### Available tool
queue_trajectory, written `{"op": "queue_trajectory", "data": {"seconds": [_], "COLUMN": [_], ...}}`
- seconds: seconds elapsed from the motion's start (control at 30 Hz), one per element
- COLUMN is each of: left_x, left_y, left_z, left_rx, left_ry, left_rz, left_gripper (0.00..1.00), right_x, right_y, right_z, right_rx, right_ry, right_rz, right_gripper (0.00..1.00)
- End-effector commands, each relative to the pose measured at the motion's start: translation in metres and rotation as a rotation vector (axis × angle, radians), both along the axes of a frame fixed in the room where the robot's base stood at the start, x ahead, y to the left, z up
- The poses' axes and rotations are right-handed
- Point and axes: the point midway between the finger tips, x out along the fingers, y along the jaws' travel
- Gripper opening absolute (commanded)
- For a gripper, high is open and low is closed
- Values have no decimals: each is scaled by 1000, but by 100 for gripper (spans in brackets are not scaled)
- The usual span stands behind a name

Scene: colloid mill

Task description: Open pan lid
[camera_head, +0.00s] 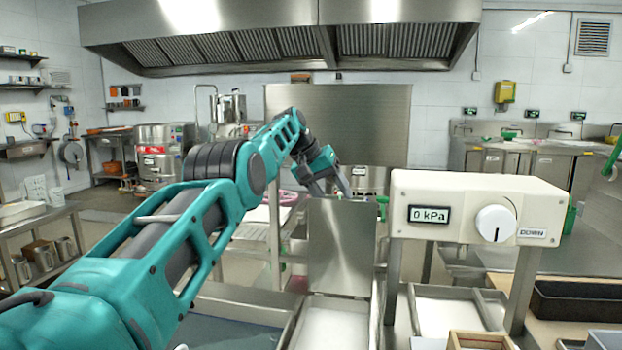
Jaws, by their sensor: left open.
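My left arm reaches in from the lower left, and my left gripper (334,184) is open at the top edge of an upright metal panel (342,248), which looks like the raised pan lid. I cannot tell whether the fingers touch the panel. Below it is an open metal pan (333,326) with a white inside. My right gripper is not in view.
A cream control box (460,208) with a "0 kPa" display and a round knob stands on metal legs to the right. A second shallow metal tray (447,305) lies under it. A black tray (575,300) and small wooden box (480,341) are at lower right.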

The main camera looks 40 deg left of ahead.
Motion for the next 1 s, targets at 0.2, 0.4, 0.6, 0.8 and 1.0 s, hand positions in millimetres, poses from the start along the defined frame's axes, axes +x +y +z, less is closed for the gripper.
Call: {"op": "queue_trajectory", "data": {"seconds": [0.2,0.4,0.6,0.8,1.0], "left_x": [-25,-42,-49,-49,-49], "left_y": [13,20,23,23,23], "left_z": [41,71,81,82,81], "left_rx": [3,3,3,3,3], "left_ry": [-10,-6,-3,-3,-3], "left_rz": [4,3,3,3,3], "left_gripper": [59,59,59,59,59], "right_x": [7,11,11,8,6], "right_y": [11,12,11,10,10], "right_z": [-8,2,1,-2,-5], "right_rx": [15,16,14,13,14], "right_ry": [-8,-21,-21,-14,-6], "right_rz": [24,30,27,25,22], "right_gripper": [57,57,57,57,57]}}
